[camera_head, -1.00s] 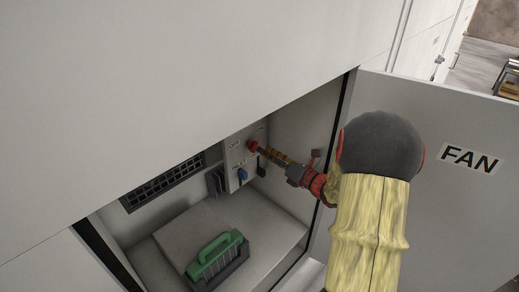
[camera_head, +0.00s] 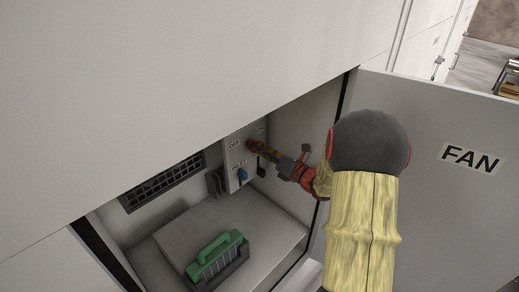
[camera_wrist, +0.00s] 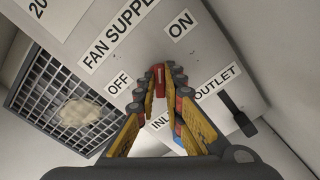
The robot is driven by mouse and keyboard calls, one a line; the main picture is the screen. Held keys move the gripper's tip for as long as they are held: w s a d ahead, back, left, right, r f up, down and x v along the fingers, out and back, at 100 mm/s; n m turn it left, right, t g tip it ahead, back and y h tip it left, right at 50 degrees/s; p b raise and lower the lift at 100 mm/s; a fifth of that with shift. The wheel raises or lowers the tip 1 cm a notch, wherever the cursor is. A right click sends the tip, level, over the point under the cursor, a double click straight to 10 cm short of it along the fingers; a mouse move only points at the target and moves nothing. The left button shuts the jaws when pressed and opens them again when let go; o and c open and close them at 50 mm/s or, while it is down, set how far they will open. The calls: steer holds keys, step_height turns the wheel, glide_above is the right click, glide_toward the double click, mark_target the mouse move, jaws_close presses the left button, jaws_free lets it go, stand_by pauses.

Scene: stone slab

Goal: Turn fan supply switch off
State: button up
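The switch panel (camera_head: 239,157) is inside the open cabinet. In the wrist view it carries a "FAN SUPPLY" label (camera_wrist: 117,34), an "ON" label (camera_wrist: 181,26) at upper right and an "OFF" label (camera_wrist: 118,84) at left. The red switch handle (camera_wrist: 158,76) is between these two labels and points up in the picture. My gripper (camera_wrist: 161,82) has its yellow fingers drawn together with a fingertip on each side of the handle; it appears shut on it. The head view shows my gripper (camera_head: 254,150) at the panel, its tips hard to make out.
Below the fan switch are a blue lever (camera_wrist: 178,133) and a black lever (camera_wrist: 238,116) near the inlet and outlet labels. A vent grille (camera_head: 163,184) is left of the panel. A green-handled box (camera_head: 216,260) lies below. The open door marked FAN (camera_head: 440,210) is at right.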

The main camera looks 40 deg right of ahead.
jaws_close()
steer(key=n+b, duration=1)
steer(key=b, duration=0.1)
steer(key=n+b, duration=0.5)
steer(key=b, duration=0.1)
steer(key=shift+a+f+n, duration=0.2)
steer(key=shift+a+n, duration=0.05)
steer(key=shift+n, duration=0.15)
steer(key=shift+r, duration=0.1)
stand_by(0.4)
steer(key=o, duration=0.6)
jaws_free()
